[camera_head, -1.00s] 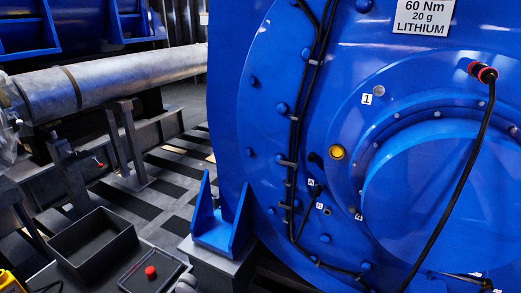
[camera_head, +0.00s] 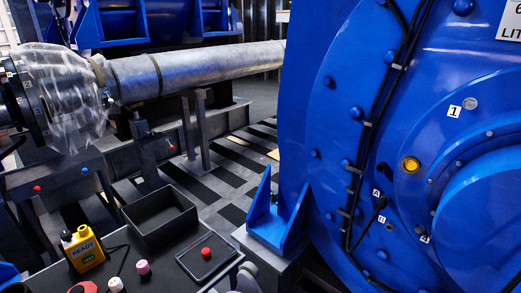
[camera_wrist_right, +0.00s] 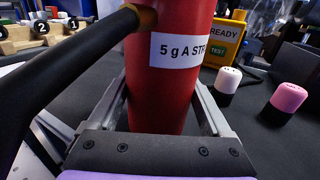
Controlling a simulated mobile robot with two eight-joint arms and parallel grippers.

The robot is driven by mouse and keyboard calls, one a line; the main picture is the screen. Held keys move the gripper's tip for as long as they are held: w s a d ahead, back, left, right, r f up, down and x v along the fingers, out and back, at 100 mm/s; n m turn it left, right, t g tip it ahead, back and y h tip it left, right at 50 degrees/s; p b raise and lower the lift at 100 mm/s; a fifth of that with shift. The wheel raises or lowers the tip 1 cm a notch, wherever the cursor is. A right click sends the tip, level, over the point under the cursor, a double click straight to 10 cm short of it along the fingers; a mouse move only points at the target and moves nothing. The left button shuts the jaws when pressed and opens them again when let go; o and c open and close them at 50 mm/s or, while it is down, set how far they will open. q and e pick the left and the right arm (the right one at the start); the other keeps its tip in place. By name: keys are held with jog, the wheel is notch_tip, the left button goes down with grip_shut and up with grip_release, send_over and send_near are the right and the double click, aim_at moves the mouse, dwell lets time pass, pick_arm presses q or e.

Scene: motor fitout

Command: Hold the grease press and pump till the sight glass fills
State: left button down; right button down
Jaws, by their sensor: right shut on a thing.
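The grease press (camera_wrist_right: 150,95) is a red cylinder with a white label reading "5 g A STR", cut off at its edge, and a long black lever (camera_wrist_right: 65,75) reaching to the left. My right gripper (camera_wrist_right: 158,100) is shut on its body, one finger on each side, in the right wrist view. A red round top (camera_head: 83,287), likely the press, shows at the bottom edge of the head view. A yellow round port (camera_head: 410,165) on the blue motor housing (camera_head: 335,100) may be the sight glass; its fill cannot be told. My left gripper is not in view.
A yellow READY tester (camera_head: 83,250), a pink-capped bottle (camera_head: 143,267), a white-capped bottle (camera_head: 116,285), an empty black tray (camera_head: 150,240) and a pad with a red button (camera_head: 206,252) crowd the bench. A blue bracket (camera_head: 270,225) stands beside the housing.

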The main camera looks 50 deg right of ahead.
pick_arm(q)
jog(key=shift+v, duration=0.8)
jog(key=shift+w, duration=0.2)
pick_arm(e)
grip_release()
jog(key=shift+s, duration=0.1)
jog(key=v, duration=1.1)
jog(key=shift+s+d, duration=0.25)
jog(key=shift+s, duration=0.1)
jog(key=shift+r, duration=0.1)
